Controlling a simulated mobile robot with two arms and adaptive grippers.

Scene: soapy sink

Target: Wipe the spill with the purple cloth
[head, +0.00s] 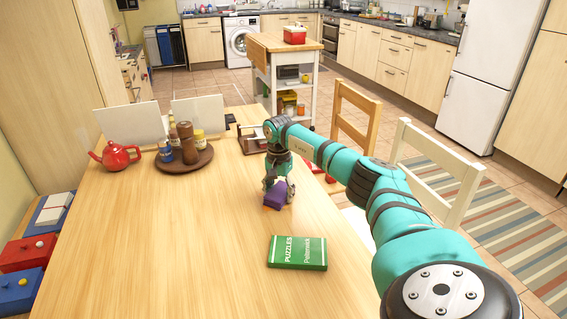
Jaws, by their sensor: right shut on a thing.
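The purple cloth (274,197) shows as a small folded bundle near the right side of the wooden table (150,235). My right gripper (278,186) points down at it and is shut on it, with the cloth at or just above the table top; I cannot tell whether it touches the wood. I cannot make out a spill on the table; the gripper and arm cover part of the top. My left gripper is not in view.
A green puzzle book (297,253) lies in front of the cloth. A round brown tray (160,166) with jars and a red teapot (115,155) stand at the back left. Chairs (440,165) line the right edge. The table's left and front are clear.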

